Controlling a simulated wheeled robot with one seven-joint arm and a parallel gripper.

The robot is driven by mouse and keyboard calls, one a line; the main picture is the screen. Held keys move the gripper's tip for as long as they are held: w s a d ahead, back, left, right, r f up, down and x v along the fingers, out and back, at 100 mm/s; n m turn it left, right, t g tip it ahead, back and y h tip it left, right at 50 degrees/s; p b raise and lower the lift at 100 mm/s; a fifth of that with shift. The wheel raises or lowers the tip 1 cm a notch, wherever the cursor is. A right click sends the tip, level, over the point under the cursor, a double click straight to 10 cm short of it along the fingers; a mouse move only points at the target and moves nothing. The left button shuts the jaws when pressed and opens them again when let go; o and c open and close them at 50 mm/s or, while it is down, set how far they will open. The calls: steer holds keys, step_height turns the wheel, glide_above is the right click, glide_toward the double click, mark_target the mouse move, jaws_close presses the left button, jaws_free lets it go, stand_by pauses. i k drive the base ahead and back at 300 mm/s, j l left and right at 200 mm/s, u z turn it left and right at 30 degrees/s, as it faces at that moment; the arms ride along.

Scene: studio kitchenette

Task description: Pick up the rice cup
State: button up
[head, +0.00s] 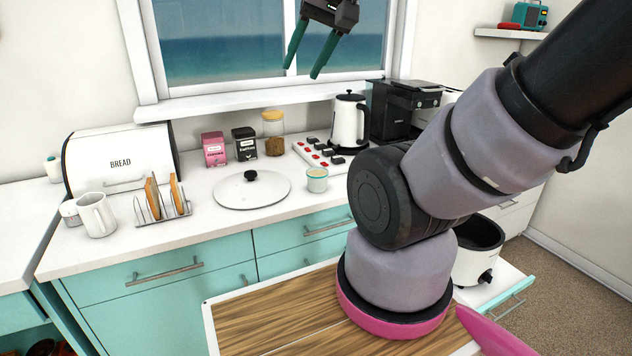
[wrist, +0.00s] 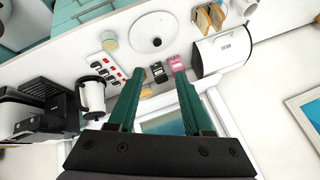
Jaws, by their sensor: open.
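The likely rice cup is a small pale cup (head: 317,183) with a light green outside, standing upright on the white counter, just right of the round white lid. It also shows in the wrist view as a small cup (wrist: 109,42) at upper left. What is in it is too small to tell. My gripper (head: 303,72) is open and empty, high in front of the window and well above the counter. Its two green fingers also show in the wrist view (wrist: 160,75), apart from the cup.
The lid (head: 235,193) lies left of the cup. A power strip (head: 310,158), kettle (head: 347,124) and coffee machine (head: 390,112) stand behind and right. A pasta jar (head: 273,140), toast rack (head: 161,208) and bread box (head: 105,172) are further left. My arm hides some right-hand counter.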

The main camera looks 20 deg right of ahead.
mark_target(317, 180)
steer(key=l+z, duration=0.35)
steer(key=i+l+z, duration=0.1)
steer(key=l+z, duration=0.25)
steer(key=i+l+z, duration=0.1)
steer(key=z, duration=0.25)
steer(key=l, duration=0.1)
